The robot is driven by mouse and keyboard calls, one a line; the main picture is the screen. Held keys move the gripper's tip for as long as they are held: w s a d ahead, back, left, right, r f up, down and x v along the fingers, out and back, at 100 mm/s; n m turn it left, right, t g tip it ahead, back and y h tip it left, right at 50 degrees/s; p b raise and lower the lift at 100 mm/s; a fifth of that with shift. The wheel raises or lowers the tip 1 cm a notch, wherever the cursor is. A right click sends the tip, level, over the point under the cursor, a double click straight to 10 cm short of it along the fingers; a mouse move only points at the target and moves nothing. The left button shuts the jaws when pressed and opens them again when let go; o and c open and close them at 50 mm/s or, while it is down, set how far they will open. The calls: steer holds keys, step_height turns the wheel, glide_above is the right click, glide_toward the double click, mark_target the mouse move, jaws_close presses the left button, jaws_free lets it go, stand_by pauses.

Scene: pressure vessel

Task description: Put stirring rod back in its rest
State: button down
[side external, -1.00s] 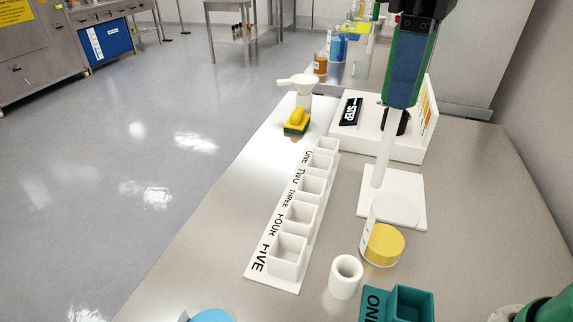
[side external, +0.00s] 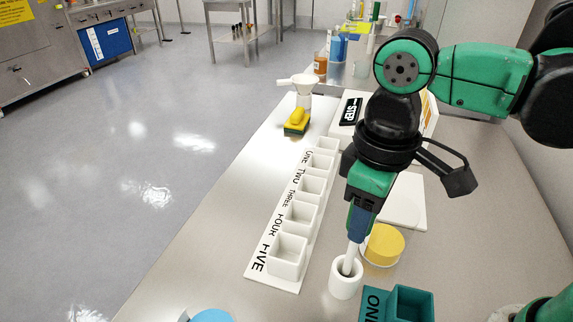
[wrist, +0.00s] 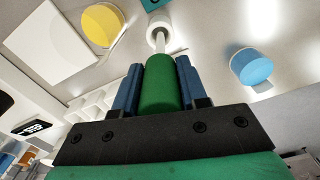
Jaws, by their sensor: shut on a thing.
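My gripper (side external: 362,212) is shut on the white stirring rod (side external: 350,258) and points down at the front of the bench. The rod's lower end is inside the opening of a small white cylindrical cup, the rest (side external: 345,283); how deep it sits is hidden by the cup wall. In the wrist view the rod (wrist: 161,40) runs from between the blue fingers (wrist: 158,75) toward the white rest (wrist: 158,22), its tip at the opening.
A yellow-lidded jar (side external: 384,245) stands close behind the rest. A teal holder (side external: 410,303) is at its front right, and the white row of numbered bins (side external: 290,262) is at its left. A white plate (side external: 405,205) and a yellow sponge (side external: 297,122) lie farther back.

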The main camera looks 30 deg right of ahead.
steer(key=shift+f, duration=1.95)
steer(key=shift+c, duration=2.4)
jaws_free()
step_height(320, 180, up, 12)
steer(key=shift+f, duration=0.15)
steer(key=shift+d, duration=0.15)
steer(key=w+d+f+m+t, duration=0.4)
steer(key=d+f+m+t, duration=0.2)
steer(key=d, duration=0.7)
step_height(320, 180, down, 2)
steer(key=shift+w+d+f+t, duration=0.2)
steer(key=shift+d+f+t, duration=0.05)
steer(key=shift+t, duration=0.35)
